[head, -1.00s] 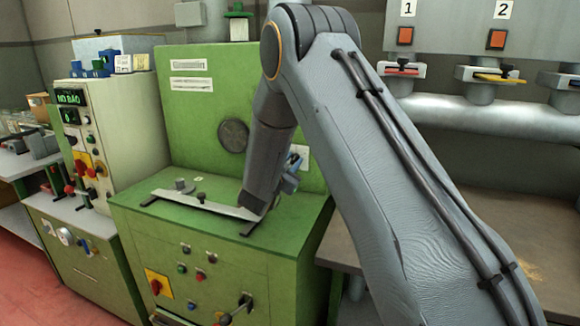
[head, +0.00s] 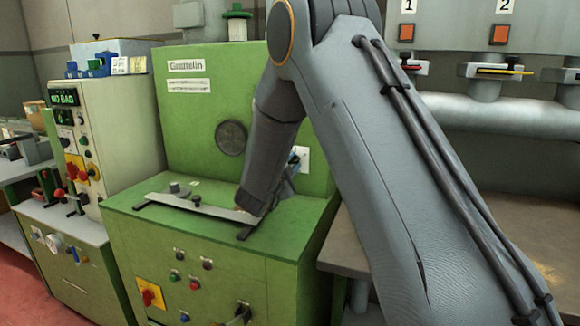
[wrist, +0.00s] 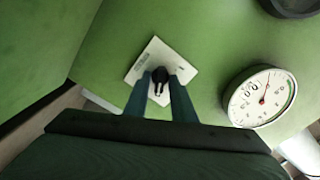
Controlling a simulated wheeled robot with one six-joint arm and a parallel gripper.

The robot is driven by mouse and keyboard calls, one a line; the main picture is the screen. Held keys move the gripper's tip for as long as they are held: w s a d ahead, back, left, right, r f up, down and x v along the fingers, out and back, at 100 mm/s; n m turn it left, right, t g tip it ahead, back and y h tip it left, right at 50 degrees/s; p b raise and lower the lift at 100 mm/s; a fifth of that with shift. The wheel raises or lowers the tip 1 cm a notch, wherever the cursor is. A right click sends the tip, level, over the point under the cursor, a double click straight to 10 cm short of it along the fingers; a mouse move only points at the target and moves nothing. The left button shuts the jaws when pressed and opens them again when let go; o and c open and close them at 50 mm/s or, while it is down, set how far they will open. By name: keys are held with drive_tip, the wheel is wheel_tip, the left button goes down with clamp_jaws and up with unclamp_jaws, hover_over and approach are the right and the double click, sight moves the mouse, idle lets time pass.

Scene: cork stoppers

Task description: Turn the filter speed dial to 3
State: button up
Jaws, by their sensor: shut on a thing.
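The dial is a small black knob (wrist: 160,76) on a white square plate (wrist: 146,68) on a green panel in the wrist view. Marks on the plate are too small to read. The blue fingers of my gripper (wrist: 162,92) reach the plate, one on each side of the knob, and are shut on it. In the head view the white plate (head: 303,157) is on the green machine's upright panel. My gripper (head: 292,166) is in front of it, mostly hidden behind my arm, and the knob is hidden there.
A round white gauge (wrist: 262,97) sits right of the plate in the wrist view. The green machine (head: 200,240) has a ledge carrying a metal bar (head: 190,204). A control cabinet (head: 128,130) stands at the left, a grey pipe (head: 500,118) at the right.

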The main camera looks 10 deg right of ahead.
drive_tip(key=shift+w+a+r, duration=0.1)
drive_tip(key=shift+a, duration=0.05)
drive_tip(key=o, duration=0.7)
drive_tip(key=shift+o, duration=0.2)
drive_tip(key=v, duration=0.8)
drive_tip(key=shift+b, duration=0.45)
